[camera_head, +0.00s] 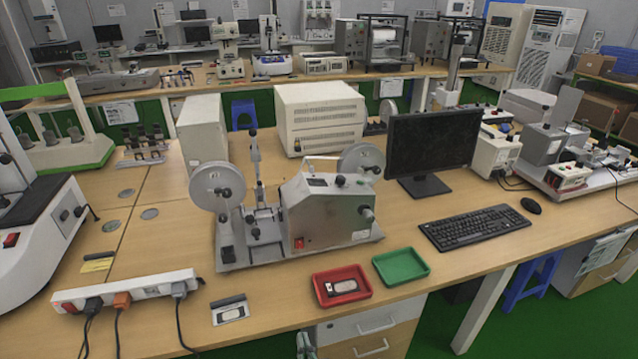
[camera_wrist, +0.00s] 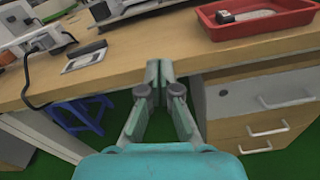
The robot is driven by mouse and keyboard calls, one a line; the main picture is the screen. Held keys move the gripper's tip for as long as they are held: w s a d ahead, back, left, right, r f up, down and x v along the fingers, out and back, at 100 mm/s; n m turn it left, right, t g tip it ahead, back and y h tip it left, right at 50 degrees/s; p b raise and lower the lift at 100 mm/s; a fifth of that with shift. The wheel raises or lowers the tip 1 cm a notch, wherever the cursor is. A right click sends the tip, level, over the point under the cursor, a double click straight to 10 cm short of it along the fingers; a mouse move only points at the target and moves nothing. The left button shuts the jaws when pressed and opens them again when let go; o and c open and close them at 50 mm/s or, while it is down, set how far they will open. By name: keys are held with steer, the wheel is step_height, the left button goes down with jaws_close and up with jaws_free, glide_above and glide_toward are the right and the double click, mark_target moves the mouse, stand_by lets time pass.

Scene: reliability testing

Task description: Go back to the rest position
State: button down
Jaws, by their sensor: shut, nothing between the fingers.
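My gripper (camera_wrist: 159,75) shows in the wrist view with its two fingers together and nothing between them. Its tips overlap the table's front edge in the picture; I cannot tell the gap to it. In the head view a small part of my arm or gripper (camera_head: 306,345) shows at the bottom edge, in front of the drawers.
On the wooden table (camera_head: 450,260) are a red tray (camera_head: 363,296) holding a small object, an empty green tray (camera_head: 402,281), a reel machine (camera_head: 330,215), a power strip (camera_head: 140,288), a keyboard (camera_head: 474,227) and a monitor (camera_head: 433,142). Drawers (camera_wrist: 262,100) stand under the table edge.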

steer(key=s+d+f+m+g+h, duration=0.1)
steer(key=s+d+m, duration=0.45)
steer(key=s, duration=0.25)
steer(key=s+d+f+m, duration=0.1)
steer(key=s+d+m, duration=0.45)
steer(key=s, duration=0.25)
steer(key=s+d+f+m+g+h, duration=0.1)
steer(key=s+d+m, duration=0.45)
steer(key=s, duration=0.25)
steer(key=s+d+r+m+h, duration=0.1)
steer(key=s+d+r+m, duration=0.2)
steer(key=s+r+m, duration=0.4)
steer(key=s+d+r+m+h, duration=0.1)
steer(key=s+d+r+m, duration=0.1)
steer(key=s+r+m, duration=0.4)
steer(key=shift+s+d+r+m+h, duration=0.4)
steer(key=shift+s+m, duration=2.1)
steer(key=shift+m, duration=1.05)
